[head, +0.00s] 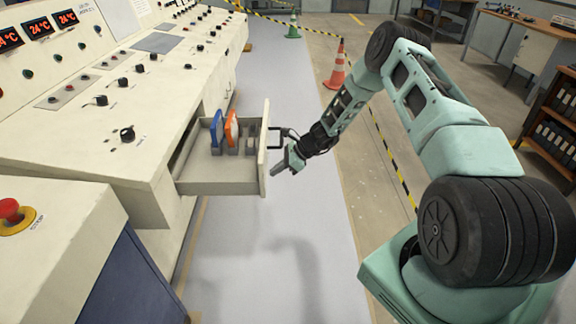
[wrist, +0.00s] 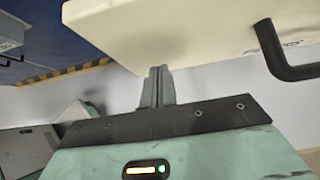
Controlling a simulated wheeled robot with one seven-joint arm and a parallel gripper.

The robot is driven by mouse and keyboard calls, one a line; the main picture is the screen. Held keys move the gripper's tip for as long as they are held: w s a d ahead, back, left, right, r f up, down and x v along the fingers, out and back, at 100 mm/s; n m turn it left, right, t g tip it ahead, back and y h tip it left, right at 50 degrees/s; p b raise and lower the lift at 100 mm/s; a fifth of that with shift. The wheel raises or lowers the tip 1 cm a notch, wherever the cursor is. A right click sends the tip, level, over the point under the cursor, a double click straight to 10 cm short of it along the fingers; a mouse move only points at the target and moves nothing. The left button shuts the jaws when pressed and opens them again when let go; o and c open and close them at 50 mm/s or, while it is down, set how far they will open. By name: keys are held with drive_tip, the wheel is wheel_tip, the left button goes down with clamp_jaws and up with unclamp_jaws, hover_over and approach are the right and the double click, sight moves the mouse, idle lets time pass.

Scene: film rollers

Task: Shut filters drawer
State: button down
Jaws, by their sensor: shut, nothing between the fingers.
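The filters drawer (head: 217,187) stands pulled out of the long cream console in the head view. Several upright filters, one blue (head: 216,131) and one orange (head: 232,129), stand inside it. Its front panel, with a dark bar handle, faces right. In the wrist view the cream front panel (wrist: 170,30) fills the top, and the dark handle (wrist: 280,50) is at the upper right. My gripper (head: 286,163) is just right of the panel, near the handle. Its fingers (wrist: 158,86) are shut and empty, pointing at the panel; whether they touch it I cannot tell.
The console (head: 150,100) carries knobs and red temperature displays. A red emergency stop button (head: 10,209) sits on the near left cabinet. The pale floor below the drawer is clear.

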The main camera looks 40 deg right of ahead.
drive_tip(key=shift+w+a, duration=0.25)
drive_tip(key=shift+a, duration=0.1)
drive_tip(key=shift+a, duration=0.1)
